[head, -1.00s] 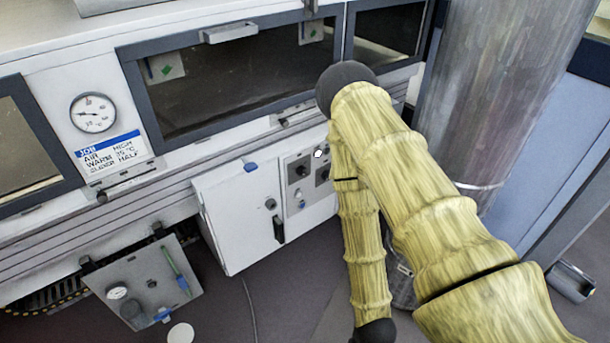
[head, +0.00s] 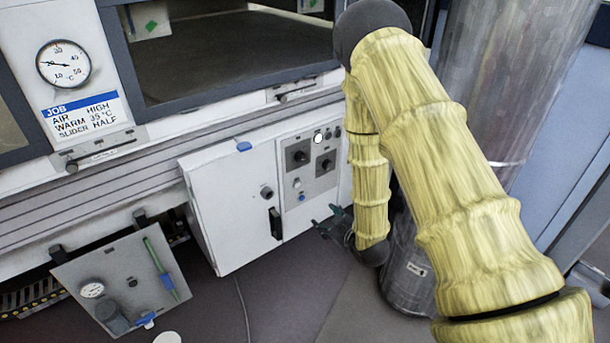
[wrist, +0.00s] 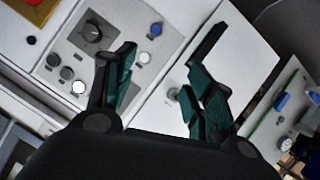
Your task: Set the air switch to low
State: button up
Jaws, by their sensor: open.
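A control panel (head: 312,178) on the white cabinet front carries two dark rotary knobs, a left one (head: 299,156) and a right one (head: 325,164), with small buttons around them. Which one is the air switch I cannot tell; the labels are too small to read. In the wrist view one dark knob (wrist: 90,33) shows at the upper left, beyond the left finger. My gripper (head: 331,218) is open and empty, low in front of the panel. Its dark green fingers (wrist: 164,62) stand apart in the wrist view, touching nothing that I can see.
A job card (head: 86,116) reads air high, warm 35 °C, slider half. A gauge (head: 63,64) sits above it. A white cabinet door (head: 232,205) with a black handle (head: 276,224) is left of the panel. A metal column (head: 500,80) stands at the right.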

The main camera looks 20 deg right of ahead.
aim_at(304, 160)
jog(key=w+d+r+n+t+y+b, duration=0.1)
jog(key=w+r+n+t+y+b, duration=0.3)
jog(key=w+r, duration=0.5)
jog(key=shift+h, duration=0.5)
jog(key=b+x, duration=0.1)
jog(key=x, duration=0.9)
jog(key=shift+w+r+b, duration=0.2)
jog(key=shift+w+b, duration=0.15)
jog(key=shift+b, duration=0.05)
jog(key=shift+c, duration=0.4)
jog(key=c, duration=1)
